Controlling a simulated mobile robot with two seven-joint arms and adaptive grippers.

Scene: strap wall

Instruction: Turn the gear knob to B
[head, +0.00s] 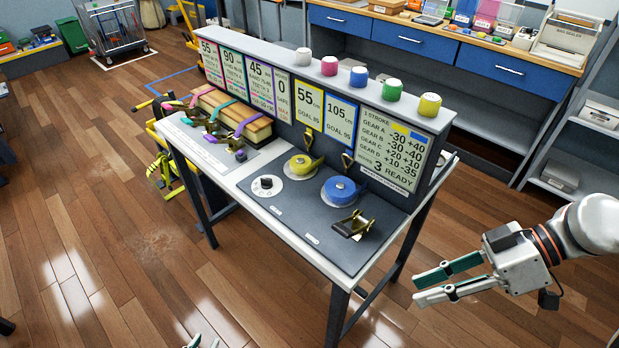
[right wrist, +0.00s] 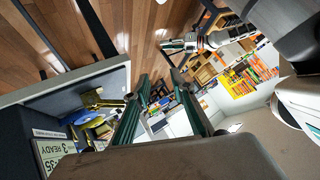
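The gear knob is a small black knob (head: 267,183) on a white round dial (head: 279,191), at the left of the dark panel on the table. The dial's letters are too small to read, so I cannot tell its setting. My right gripper (head: 432,285) is open and empty, off the table's right front side and well away from the knob. Its two spread fingers also show in the right wrist view (right wrist: 160,95). Only the fingertips of my left gripper (head: 204,342) show at the bottom edge of the head view. They are apart with nothing seen between them.
A yellow spool (head: 301,165), a blue spool (head: 341,190) and a dark brass ratchet handle (head: 352,225) are on the panel right of the dial. A sign board (head: 393,146) with colored caps on top stands behind. Straps over a wooden block (head: 232,112) lie left. Floor in front is clear.

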